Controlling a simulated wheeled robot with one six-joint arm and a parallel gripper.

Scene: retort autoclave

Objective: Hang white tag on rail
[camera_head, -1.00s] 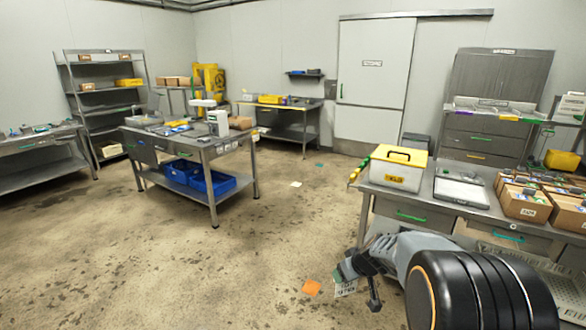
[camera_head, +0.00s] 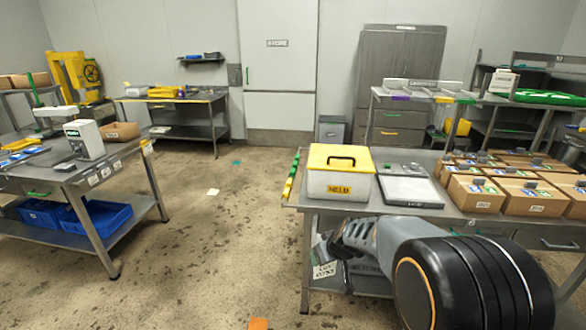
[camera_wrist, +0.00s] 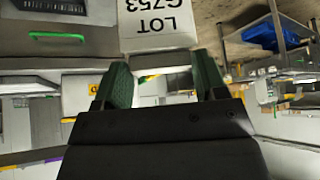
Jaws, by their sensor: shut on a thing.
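The white tag (camera_head: 325,270) with black "LOT" lettering hangs below the end of my gripper (camera_head: 338,248), beside the front left of the near steel table. In the wrist view the tag (camera_wrist: 158,25) shows upside down, between and beyond the green fingertips of my gripper (camera_wrist: 163,78). The fingers are shut on it; the exact grip contact is not clear. A strip of green, yellow and red pieces (camera_head: 291,176) runs along the table's left edge. Another shelf edge (camera_head: 420,91) at the back right carries purple, yellow and green tabs. I cannot tell which is the rail.
A white box with a yellow lid (camera_head: 340,172) stands on the near table (camera_head: 410,210), beside a scale (camera_head: 412,191) and several cardboard boxes (camera_head: 490,194). A steel table with blue bins (camera_head: 98,220) stands left.

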